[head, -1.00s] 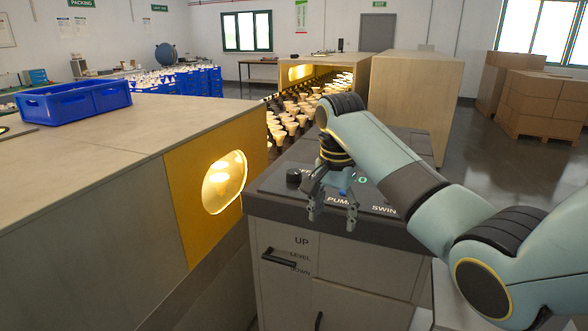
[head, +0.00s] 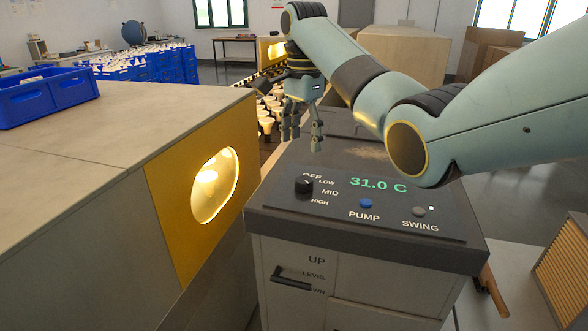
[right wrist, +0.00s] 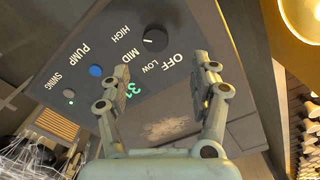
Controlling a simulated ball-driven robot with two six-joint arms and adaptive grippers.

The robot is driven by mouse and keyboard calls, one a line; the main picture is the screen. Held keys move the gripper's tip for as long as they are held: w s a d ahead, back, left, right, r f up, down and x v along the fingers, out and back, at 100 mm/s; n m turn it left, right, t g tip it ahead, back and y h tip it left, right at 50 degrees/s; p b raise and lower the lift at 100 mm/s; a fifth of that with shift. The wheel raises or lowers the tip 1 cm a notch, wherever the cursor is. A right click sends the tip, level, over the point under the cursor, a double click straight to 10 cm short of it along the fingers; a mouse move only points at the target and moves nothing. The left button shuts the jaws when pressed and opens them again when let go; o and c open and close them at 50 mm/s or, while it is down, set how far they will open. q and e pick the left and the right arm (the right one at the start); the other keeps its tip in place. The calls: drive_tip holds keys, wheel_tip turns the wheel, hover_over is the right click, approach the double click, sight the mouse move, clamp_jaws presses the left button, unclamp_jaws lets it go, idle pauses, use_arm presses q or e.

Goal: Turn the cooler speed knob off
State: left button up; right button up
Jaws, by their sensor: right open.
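The cooler's speed knob (head: 304,186) is a black dial at the left of the dark top panel, with OFF, LOW, MID and HIGH printed around it. It also shows in the right wrist view (right wrist: 155,39), where a light mark lies on its face. I cannot tell for sure which word the mark points to. My right gripper (head: 303,140) is open and empty above the back of the cooler (head: 440,258), beyond the knob and apart from it. In the right wrist view its two fingers (right wrist: 165,80) are spread, with the knob past their tips. My left gripper is out of view.
The panel also bears a green 31.0 C display (head: 379,185), a blue PUMP button (head: 365,203) and a grey SWING button (head: 418,211). A bench with a yellow lamp panel (head: 165,180) stands close left. Bulbs (head: 266,122) line a conveyor behind.

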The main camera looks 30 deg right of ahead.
sight(304, 179)
drive_tip(key=f, duration=0.2)
drive_tip(key=f+p, duration=0.1)
drive_tip(key=f, duration=0.1)
drive_tip(key=s+f, duration=0.1)
drive_tip(key=f, duration=0.1)
drive_tip(key=shift+f, duration=0.1)
drive_tip(key=shift+w+f+p, duration=0.2)
drive_tip(key=shift+f+p, duration=0.1)
drive_tip(key=shift+f, duration=0.95)
drive_tip(key=shift+s+f, duration=0.15)
drive_tip(key=shift+f, duration=0.3)
drive_tip(key=shift+c, duration=0.3)
drive_tip(key=c, duration=0.4)
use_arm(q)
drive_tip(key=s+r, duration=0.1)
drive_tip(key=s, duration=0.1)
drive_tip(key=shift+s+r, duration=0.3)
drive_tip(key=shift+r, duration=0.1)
use_arm(e)
drive_tip(key=c, duration=0.7)
